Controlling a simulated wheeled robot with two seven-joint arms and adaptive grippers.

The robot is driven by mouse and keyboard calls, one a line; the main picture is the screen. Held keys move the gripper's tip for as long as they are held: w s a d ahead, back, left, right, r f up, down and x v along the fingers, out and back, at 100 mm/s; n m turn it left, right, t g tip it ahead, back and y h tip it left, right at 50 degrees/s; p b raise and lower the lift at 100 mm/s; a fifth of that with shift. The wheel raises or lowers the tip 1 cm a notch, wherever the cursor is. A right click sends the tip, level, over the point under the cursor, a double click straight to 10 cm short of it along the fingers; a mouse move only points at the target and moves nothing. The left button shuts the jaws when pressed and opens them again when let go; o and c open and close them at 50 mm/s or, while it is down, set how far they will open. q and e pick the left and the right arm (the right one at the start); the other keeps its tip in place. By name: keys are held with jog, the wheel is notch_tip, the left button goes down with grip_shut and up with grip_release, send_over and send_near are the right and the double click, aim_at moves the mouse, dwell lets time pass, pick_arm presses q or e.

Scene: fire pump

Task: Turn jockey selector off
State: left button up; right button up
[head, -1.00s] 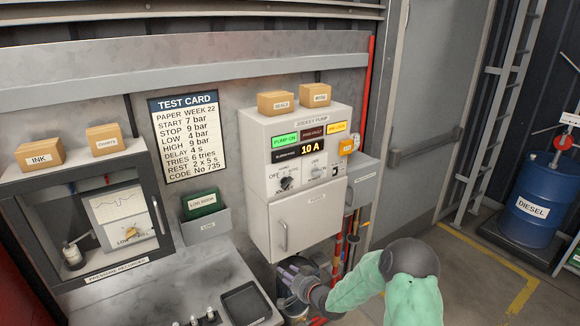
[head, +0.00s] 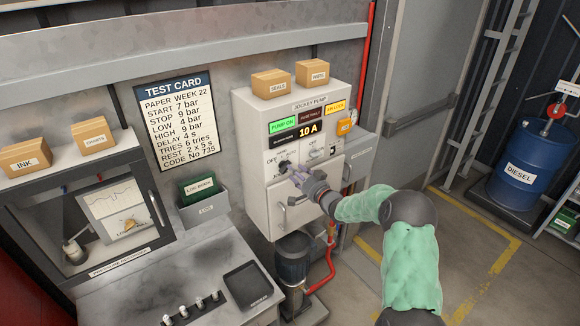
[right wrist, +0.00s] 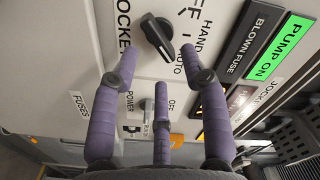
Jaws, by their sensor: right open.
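The jockey pump panel (head: 262,115) is a light grey wall box with a lit "PUMP ON" lamp (head: 282,125) and a display reading 10 A. Its jockey selector (right wrist: 158,36) is a black knob with OFF, HAND and AUTO printed around it; in the head view the knob (head: 284,166) is partly crowded by my gripper. Which mark it points to I cannot tell for certain. My right gripper (head: 292,176) is open and in front of the panel. In the right wrist view its purple fingers (right wrist: 158,62) straddle the knob's lower end, with no clear contact. My left gripper is out of view.
A white power switch (right wrist: 148,118) marked OFF sits beside the selector. Small boxes (head: 271,83) stand on the panel top. A pressure recorder (head: 110,215), a log book holder (head: 205,215) and a bench with a black tray (head: 248,286) lie to the left.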

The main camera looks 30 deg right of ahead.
aim_at(285, 167)
jog(key=w, duration=0.4)
jog(key=shift+a, duration=0.15)
jog(key=shift+r, duration=0.1)
grip_shut()
